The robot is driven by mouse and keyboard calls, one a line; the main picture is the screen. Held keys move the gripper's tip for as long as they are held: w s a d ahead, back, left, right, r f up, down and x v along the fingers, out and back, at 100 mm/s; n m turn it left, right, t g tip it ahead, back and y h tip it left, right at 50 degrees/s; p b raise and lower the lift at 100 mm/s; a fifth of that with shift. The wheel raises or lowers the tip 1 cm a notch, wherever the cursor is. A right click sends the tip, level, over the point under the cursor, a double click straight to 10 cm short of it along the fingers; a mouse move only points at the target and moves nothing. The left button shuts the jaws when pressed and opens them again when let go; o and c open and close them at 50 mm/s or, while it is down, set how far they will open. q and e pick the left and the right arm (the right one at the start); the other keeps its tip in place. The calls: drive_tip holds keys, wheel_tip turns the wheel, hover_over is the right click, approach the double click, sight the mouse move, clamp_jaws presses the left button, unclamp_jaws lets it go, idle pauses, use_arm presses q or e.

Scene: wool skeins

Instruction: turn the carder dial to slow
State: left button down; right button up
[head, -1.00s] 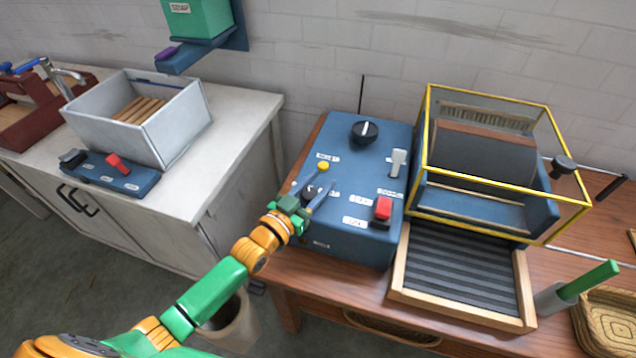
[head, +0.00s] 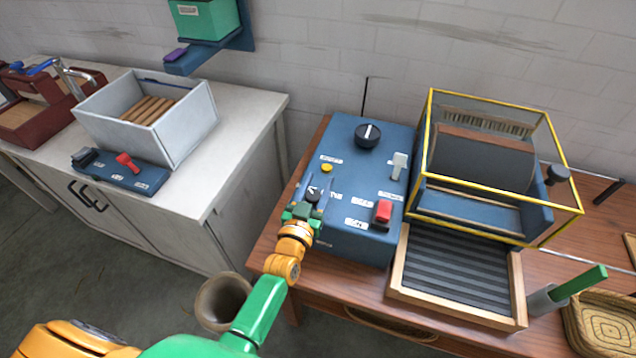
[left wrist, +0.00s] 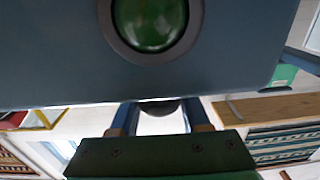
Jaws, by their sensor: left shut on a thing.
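A blue control box (head: 345,238) stands on the wooden bench, with a large black dial with a white pointer (head: 367,135) at its back and a small black dial (head: 313,194) at its front left. My left gripper (head: 309,197) is over the front left of the box, with its fingers closed on the small black dial. In the left wrist view, a dark round part (left wrist: 160,106) shows between the two fingers (left wrist: 161,118). The labels are too small to read, so I cannot tell the dial's setting. My right gripper is out of view.
The box also has a yellow button (head: 327,168), a grey lever (head: 398,165) and a red switch (head: 383,213). A yellow-framed drum machine (head: 480,163) stands to its right. A green dome (left wrist: 149,22) fills the top of the left wrist view.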

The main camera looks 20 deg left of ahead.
sight(311, 201)
use_arm(q)
drive_tip(key=shift+c, duration=1.9)
unclamp_jaws()
drive_tip(key=s, duration=0.7)
drive_tip(key=shift+s, duration=0.15)
drive_tip(key=shift+f, duration=0.1)
